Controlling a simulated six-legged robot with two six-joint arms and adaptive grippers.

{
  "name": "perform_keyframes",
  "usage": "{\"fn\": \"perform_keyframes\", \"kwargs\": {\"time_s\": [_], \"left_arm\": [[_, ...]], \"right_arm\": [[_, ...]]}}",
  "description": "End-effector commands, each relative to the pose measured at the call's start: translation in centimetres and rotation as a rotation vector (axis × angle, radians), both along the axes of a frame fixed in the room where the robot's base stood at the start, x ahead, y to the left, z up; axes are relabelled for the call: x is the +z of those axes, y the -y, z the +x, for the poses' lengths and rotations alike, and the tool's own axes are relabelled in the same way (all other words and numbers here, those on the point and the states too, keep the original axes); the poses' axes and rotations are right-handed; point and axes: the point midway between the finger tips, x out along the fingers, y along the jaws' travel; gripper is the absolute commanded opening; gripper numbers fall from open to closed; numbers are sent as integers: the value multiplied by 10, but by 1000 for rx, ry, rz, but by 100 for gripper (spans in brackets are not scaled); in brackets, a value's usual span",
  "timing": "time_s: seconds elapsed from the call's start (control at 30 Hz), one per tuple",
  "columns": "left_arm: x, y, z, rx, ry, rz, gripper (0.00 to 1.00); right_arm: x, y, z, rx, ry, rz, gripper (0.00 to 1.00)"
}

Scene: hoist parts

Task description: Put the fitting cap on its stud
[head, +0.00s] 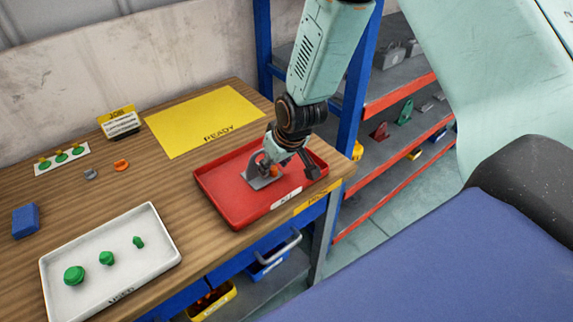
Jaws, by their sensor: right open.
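A white tray (160,259) at the lower left holds green caps of different sizes: a large one (74,275), a middle one (106,258) and a small one (138,241). A red tray (222,207) to the right holds a grey bracket-like part (262,183) with an orange piece (275,171) at it. Whether this part carries the stud is too small to tell. My right gripper (287,171) is open, low over the red tray, right at the grey part. It partly hides the part, and I cannot tell whether they touch. My left gripper is out of view.
A yellow READY mat (205,118) lies behind the red tray. A white card with green and yellow pieces (62,158), a job sign (119,123), small grey (90,174) and orange (121,165) parts and a blue block (26,220) are at left. Blue-framed shelves stand at right.

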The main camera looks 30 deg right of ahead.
Motion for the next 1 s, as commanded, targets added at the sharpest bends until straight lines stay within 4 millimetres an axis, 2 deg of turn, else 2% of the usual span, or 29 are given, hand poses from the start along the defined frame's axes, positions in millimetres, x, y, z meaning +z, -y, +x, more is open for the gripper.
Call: {"fn": "perform_keyframes", "kwargs": {"time_s": [0.27, 0.67, 1.0], "left_arm": [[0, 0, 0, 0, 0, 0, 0], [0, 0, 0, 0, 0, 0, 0], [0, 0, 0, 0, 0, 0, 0]], "right_arm": [[24, 1, -10, -3, 2, 4, 45], [46, 2, -21, -4, -1, 4, 45], [44, 11, -88, -5, -2, 8, 45]]}}
